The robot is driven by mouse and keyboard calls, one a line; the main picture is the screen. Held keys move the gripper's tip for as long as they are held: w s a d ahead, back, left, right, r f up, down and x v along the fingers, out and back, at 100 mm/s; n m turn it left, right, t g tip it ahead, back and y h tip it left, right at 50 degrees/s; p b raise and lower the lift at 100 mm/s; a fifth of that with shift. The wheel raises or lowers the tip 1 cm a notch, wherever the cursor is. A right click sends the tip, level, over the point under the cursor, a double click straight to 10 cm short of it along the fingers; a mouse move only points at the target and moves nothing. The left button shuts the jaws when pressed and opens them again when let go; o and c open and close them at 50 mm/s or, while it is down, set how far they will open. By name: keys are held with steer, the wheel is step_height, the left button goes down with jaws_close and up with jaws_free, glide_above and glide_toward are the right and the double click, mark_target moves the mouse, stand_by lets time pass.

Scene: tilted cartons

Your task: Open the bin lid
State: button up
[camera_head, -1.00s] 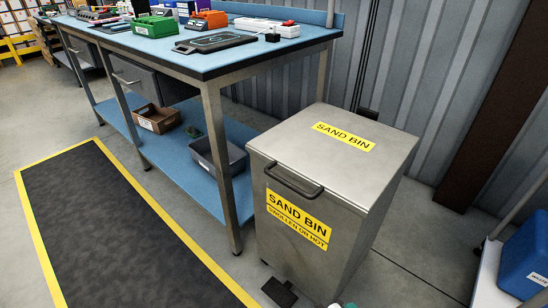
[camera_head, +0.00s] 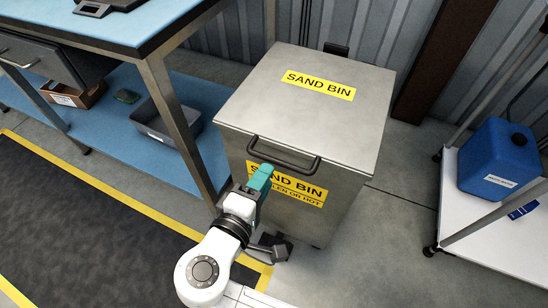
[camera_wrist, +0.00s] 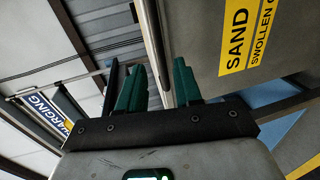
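The grey metal sand bin (camera_head: 345,170) stands upright with its lid (camera_head: 310,110) closed flat on top. A dark bar handle (camera_head: 285,160) sits at the lid's front edge. My gripper (camera_head: 262,172) is just in front of and below the handle's left end, with its teal fingers covering part of the front label; contact cannot be told. In the wrist view my gripper (camera_wrist: 158,88) has its green fingers apart with nothing clearly between them. The bin's front (camera_wrist: 215,45) with its yellow label appears sideways at the right there.
A blue-topped workbench (camera_head: 125,25) with a lower shelf stands left of the bin. A grey tray (camera_head: 165,125) is on that shelf. A white trolley (camera_head: 470,215) with a blue container (camera_head: 500,160) stands at the right. A black foot pedal (camera_head: 275,245) is at the bin's base.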

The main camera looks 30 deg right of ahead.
mark_target(275, 163)
steer(key=b+x, duration=0.1)
steer(key=x, duration=0.5)
steer(key=shift+w+d+f, duration=0.1)
steer(key=shift+w+d, duration=0.05)
steer(key=shift+d, duration=0.25)
steer(key=shift+c, duration=0.3)
jaws_close()
